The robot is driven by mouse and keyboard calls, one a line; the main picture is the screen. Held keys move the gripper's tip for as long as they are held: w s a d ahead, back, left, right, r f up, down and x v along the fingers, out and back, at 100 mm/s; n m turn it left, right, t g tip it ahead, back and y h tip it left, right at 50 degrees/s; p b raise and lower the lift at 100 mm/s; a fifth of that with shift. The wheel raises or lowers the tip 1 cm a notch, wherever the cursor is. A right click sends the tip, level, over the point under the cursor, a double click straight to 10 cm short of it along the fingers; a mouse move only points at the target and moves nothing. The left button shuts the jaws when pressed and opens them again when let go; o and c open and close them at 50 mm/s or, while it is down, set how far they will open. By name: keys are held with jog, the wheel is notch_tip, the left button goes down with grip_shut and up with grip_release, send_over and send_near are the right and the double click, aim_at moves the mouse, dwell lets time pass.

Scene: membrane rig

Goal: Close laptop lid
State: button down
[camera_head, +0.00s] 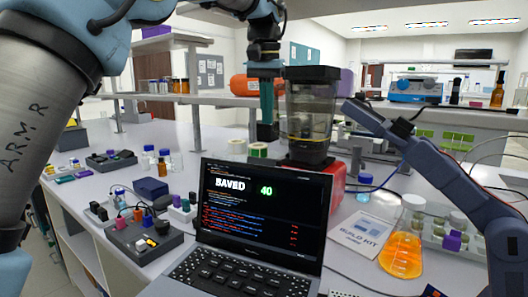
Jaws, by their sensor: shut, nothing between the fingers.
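The laptop stands open on the bench. Its lid (262,212) is upright with a dark screen that reads "SAVED" and "40", and its keyboard base (240,276) reaches the bottom edge of the picture. My gripper (267,132) hangs from my arm behind and above the lid's top edge, apart from it. It points down, with green-and-black fingers shut and nothing held. How far behind the lid the fingertips are is hard to tell.
A clear blender-like container on a red base (325,185) stands just behind the lid's right side. Small boxes and a control unit (140,236) crowd the left. A flask of orange liquid (402,250), a paper sheet (362,238) and a dark-blue jointed arm (440,170) are at the right.

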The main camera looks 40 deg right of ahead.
notch_tip(320, 180, down, 9)
jog(key=s+a+p, duration=0.1)
jog(key=a+p, duration=0.1)
jog(key=shift+s+a, duration=0.25)
jog(key=shift+s, duration=0.05)
jog(key=shift+r, duration=0.1)
dwell(0.5)
